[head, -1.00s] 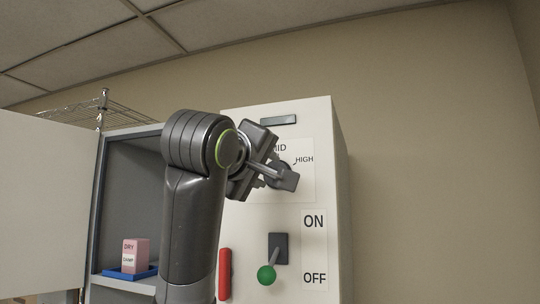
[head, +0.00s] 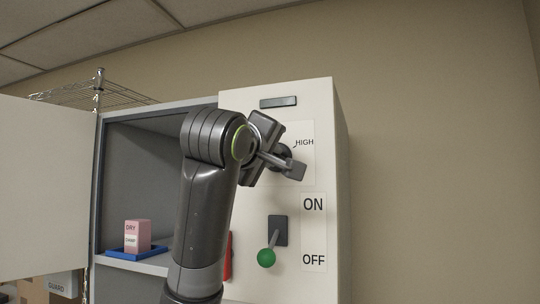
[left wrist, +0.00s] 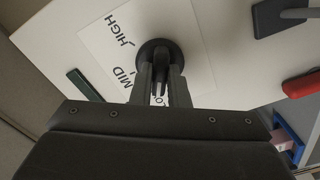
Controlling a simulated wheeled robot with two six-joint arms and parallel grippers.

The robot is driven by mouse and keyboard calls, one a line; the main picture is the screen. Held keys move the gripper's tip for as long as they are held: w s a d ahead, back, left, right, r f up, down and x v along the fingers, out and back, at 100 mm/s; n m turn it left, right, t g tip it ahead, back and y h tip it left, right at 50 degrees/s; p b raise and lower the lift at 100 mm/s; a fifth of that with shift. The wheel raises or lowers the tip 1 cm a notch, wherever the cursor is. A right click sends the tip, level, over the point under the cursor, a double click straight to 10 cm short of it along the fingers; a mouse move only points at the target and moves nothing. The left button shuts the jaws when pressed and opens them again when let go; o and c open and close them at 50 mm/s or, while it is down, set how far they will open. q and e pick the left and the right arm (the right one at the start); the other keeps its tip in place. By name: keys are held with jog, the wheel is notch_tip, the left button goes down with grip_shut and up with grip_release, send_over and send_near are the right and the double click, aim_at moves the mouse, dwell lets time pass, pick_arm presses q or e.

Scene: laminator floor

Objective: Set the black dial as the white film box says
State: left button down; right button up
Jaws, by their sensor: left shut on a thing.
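The black dial (left wrist: 157,54) is on the white machine front, at the middle of a white label plate (left wrist: 105,45). The plate reads HIGH and MID, with a third word partly hidden by the fingers. My left gripper (left wrist: 160,80) is shut on the dial. In the head view my left gripper (head: 284,166) covers most of the dial, and only HIGH is readable beside it. The dial's setting cannot be told. I see no white film box in either view. My right gripper is not in view.
Below the dial is a lever with a green knob (head: 266,258), beside an ON/OFF plate (head: 313,232). A red handle (head: 229,256) is left of it. A pink box (head: 137,235) marked DRY stands on a blue tray (head: 121,254) in the open cabinet. A GUARD carton (head: 62,284) sits lower left.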

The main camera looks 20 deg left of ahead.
pick_arm(q)
jog(key=shift+f+m+b, duration=0.1)
jog(key=shift+m+b, duration=3.55)
jog(key=shift+m, duration=2.15)
jog(key=c, duration=1.5)
grip_release()
jog(key=shift+o, duration=0.5)
jog(key=shift+s, duration=0.15)
